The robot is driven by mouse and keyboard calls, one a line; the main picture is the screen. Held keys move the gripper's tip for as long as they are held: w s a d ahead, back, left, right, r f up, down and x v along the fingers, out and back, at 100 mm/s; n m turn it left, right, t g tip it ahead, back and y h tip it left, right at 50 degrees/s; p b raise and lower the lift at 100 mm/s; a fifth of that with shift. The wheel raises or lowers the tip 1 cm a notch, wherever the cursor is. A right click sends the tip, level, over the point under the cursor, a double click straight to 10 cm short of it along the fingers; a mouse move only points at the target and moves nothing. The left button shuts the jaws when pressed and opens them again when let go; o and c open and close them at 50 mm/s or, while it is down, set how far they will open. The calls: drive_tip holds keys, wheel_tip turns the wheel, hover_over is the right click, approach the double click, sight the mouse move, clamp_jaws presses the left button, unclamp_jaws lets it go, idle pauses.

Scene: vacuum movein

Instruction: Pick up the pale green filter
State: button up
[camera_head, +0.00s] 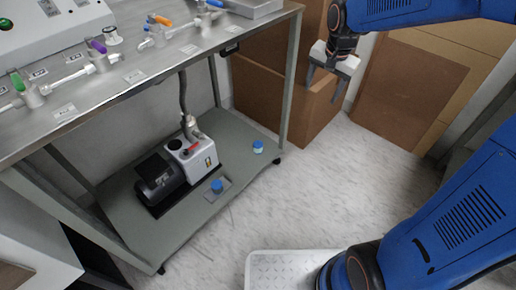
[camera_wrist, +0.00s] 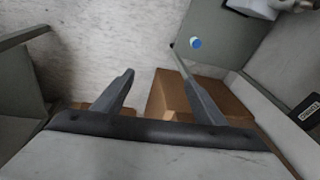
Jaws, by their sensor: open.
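A small round piece with a blue top and a pale, greenish-white side (camera_head: 258,147) stands on the lower shelf near its right corner. It looks like the pale green filter, but it is too small to be sure. A small blue and white piece, seemingly the same one, shows in the wrist view (camera_wrist: 196,43), beyond the fingertips. My gripper (camera_head: 325,88) is open and empty, up at the right by the cardboard boxes and well apart from the shelf. Its two spread fingers show in the wrist view (camera_wrist: 153,62).
A vacuum pump (camera_head: 190,160) and a blue-topped piece on a small plate (camera_head: 217,186) share the lower shelf (camera_head: 235,130). The steel tabletop (camera_head: 120,80) and a leg (camera_head: 292,85) overhang and flank it. Cardboard boxes (camera_head: 268,100) stand behind. A white tray (camera_head: 290,262) lies in front; floor between is clear.

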drive_tip(key=w+a+f+m, duration=0.2)
drive_tip(key=w+a+f, duration=0.35)
drive_tip(key=w, duration=0.25)
drive_tip(key=m+g, duration=0.3)
drive_tip(key=m, duration=0.3)
hover_over(258, 144)
wheel_tip(258, 144, down, 30)
drive_tip(key=f, duration=1.2)
drive_tip(key=shift+s+a+f, duration=0.1)
drive_tip(key=shift+s+f, duration=0.1)
drive_tip(key=shift+f, duration=0.05)
drive_tip(key=shift+w+f, duration=0.2)
drive_tip(key=shift+f, duration=2.45)
drive_tip(key=c, duration=1.1)
